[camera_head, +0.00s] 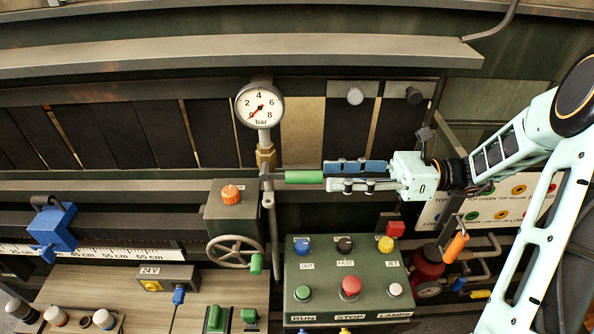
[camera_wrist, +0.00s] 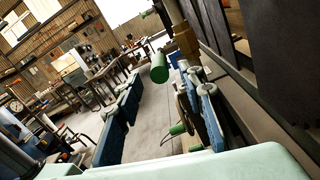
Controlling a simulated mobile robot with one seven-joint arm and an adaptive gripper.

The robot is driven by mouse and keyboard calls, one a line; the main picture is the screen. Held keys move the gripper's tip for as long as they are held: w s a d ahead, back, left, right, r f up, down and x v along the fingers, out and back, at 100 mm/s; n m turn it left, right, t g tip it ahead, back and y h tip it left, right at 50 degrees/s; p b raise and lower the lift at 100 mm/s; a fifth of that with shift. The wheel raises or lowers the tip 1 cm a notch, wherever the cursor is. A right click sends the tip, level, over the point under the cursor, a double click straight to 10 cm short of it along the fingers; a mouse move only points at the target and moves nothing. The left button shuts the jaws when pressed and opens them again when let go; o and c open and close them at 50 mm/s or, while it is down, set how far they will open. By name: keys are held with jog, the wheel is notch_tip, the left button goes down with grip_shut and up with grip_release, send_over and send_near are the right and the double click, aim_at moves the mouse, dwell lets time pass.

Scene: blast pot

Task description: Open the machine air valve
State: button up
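The air valve is a brass body (camera_head: 265,158) on the pipe under the pressure gauge. Its green lever handle (camera_head: 304,177) points level to the right. My gripper (camera_head: 328,176) is right of the handle, with one finger above and one below the handle's line. The fingertips are near the handle's free end; I cannot tell whether they overlap it. In the wrist view the gripper (camera_wrist: 160,82) is open, and the green handle (camera_wrist: 159,68) shows in the gap ahead, with the brass body (camera_wrist: 186,42) behind it. Nothing is held.
The gauge (camera_head: 260,106) reads near zero. Below are a handwheel (camera_head: 235,252), an orange knob (camera_head: 232,195) and a green control box (camera_head: 346,273) with several buttons. A red bottle-shaped object (camera_head: 427,268) stands at right. A metal ledge (camera_head: 240,52) runs above.

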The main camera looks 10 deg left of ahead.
aim_at(285, 177)
jog(key=x, duration=1)
jog(key=shift+s, duration=0.15)
grip_shut()
